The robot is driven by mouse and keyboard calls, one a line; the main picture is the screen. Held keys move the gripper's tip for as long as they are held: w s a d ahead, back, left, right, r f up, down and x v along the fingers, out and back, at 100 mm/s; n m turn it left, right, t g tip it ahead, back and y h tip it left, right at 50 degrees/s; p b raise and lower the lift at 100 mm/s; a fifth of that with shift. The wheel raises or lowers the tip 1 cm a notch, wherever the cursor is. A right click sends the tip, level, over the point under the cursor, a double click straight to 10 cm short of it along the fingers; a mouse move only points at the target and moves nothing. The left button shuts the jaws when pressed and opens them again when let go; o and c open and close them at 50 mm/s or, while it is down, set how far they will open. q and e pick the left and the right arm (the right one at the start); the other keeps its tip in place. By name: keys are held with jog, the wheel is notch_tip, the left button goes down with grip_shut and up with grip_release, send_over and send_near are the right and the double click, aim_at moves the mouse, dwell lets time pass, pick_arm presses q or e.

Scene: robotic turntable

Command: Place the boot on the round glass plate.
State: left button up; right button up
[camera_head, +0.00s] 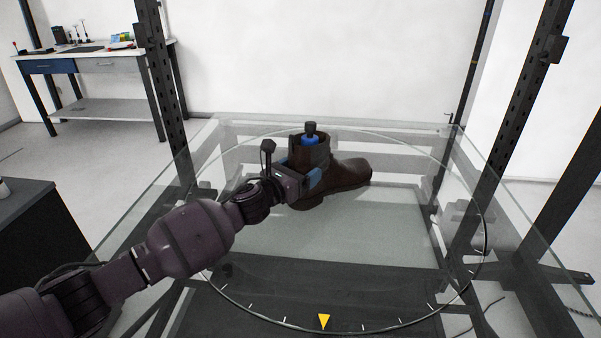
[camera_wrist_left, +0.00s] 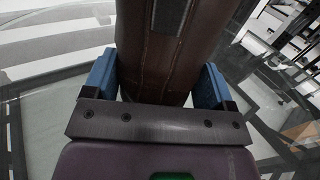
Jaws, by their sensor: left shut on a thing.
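The brown boot (camera_head: 345,176) is upright over the far part of the round glass plate (camera_head: 330,240), its toe to the right. I cannot tell whether its sole touches the glass. My left gripper (camera_head: 300,172) is shut on the boot's shaft from the left and near side. In the left wrist view, the blue finger pads of my left gripper (camera_wrist_left: 157,85) stand on either side of the brown boot shaft (camera_wrist_left: 170,45). My right gripper is not in view.
The clear glass tabletop (camera_head: 540,235) surrounds the plate. A yellow triangle marker (camera_head: 323,321) and white ticks lie along the plate's near edge. Dark frame posts (camera_head: 525,95) rise at the sides. A workbench (camera_head: 90,65) stands far back left. The plate's near half is clear.

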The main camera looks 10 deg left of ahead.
pick_arm(q)
jog(key=o, duration=1.3)
jog(key=shift+f, duration=0.15)
jog(key=o, duration=0.3)
jog(key=shift+s+a, duration=0.3)
jog(key=shift+s, duration=0.15)
jog(key=p+v, duration=0.2)
jog(key=v, duration=0.9)
